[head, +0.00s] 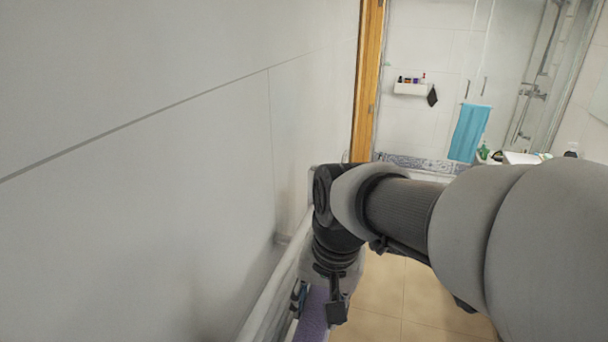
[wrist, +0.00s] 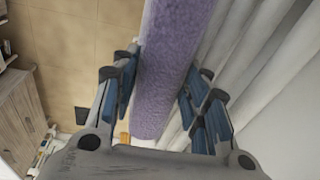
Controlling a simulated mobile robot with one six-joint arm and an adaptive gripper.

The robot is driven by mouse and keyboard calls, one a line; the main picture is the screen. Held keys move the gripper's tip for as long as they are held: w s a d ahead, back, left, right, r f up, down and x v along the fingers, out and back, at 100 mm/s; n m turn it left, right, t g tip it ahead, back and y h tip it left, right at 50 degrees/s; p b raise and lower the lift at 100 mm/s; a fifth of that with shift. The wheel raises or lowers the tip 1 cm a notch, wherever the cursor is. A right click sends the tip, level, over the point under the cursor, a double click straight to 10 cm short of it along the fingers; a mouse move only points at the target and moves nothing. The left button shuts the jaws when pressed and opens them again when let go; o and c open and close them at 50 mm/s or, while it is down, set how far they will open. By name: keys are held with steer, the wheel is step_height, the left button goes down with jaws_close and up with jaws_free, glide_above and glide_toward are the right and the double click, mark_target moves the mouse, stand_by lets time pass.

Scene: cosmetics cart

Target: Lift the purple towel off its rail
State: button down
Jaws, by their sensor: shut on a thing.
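The purple towel (wrist: 172,65) runs down the middle of the wrist view, between the two fingers of my gripper (wrist: 160,95). My gripper is shut on the towel, with blue-padded fingers on both sides of it. In the head view my gripper (head: 318,300) is low beside the left wall, and a strip of the purple towel (head: 313,318) shows under it. The white rail (head: 268,300) runs along the wall at the left of the gripper. I cannot tell whether the towel still touches the rail, as the gripper and arm hide part of it.
White bars (wrist: 245,50) stand close at the right of the towel in the wrist view. A wooden cabinet (wrist: 28,110) is at the lower left. The tiled floor (head: 385,290) is clear. A blue towel (head: 469,132) hangs by the shower at the back.

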steer(key=s+d, duration=0.2)
steer(key=s, duration=0.7)
steer(key=shift+s+d, duration=0.3)
steer(key=shift+d, duration=0.1)
